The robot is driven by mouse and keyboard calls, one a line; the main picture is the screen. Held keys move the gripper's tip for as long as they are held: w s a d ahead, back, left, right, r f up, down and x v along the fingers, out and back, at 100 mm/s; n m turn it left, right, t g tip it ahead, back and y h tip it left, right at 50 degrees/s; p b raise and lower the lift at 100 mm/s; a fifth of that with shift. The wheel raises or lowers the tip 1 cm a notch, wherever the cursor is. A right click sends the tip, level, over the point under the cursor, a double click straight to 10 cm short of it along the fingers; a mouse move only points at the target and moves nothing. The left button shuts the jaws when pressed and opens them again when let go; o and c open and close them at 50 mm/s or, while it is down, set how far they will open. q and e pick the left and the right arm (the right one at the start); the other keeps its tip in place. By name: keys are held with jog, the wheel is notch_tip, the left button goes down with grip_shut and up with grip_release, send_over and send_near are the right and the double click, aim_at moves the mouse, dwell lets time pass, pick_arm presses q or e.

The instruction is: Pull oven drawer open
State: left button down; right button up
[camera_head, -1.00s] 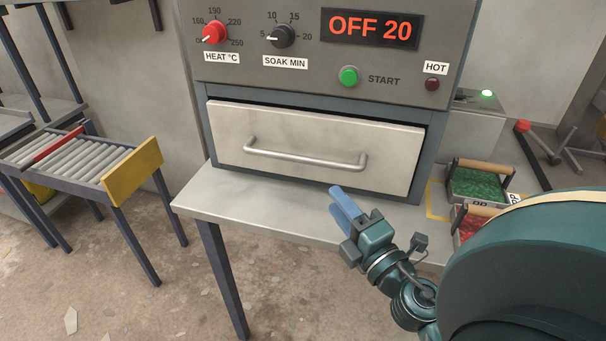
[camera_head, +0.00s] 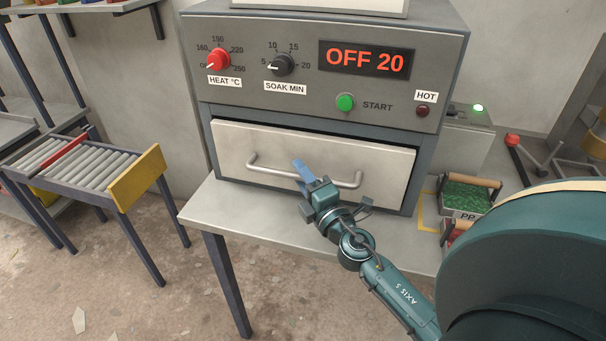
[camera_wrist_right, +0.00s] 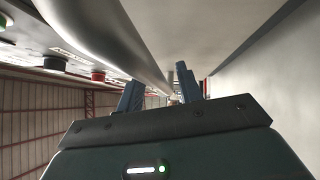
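The oven drawer (camera_head: 235,150) has a plain light grey front set in the oven's lower part, with a dark gap along its top edge. It looks closed. Its bar handle (camera_head: 270,171) runs across the front and shows large in the right wrist view (camera_wrist_right: 115,35). My right gripper (camera_head: 301,172) is at the middle of the handle and hides part of it. In the right wrist view its two blue fingers (camera_wrist_right: 158,92) stand apart, with the handle bar running toward the space between them. Contact cannot be told. My left gripper is out of view.
The oven panel has a red heat knob (camera_head: 217,60), a soak knob (camera_head: 281,65), a green start button (camera_head: 345,102) and a display (camera_head: 366,60) reading OFF 20. A bin of green pieces (camera_head: 467,192) stands right of the oven. A roller table (camera_head: 85,175) is at the left.

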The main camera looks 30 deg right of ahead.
grip_shut()
dwell(0.3)
dwell(0.3)
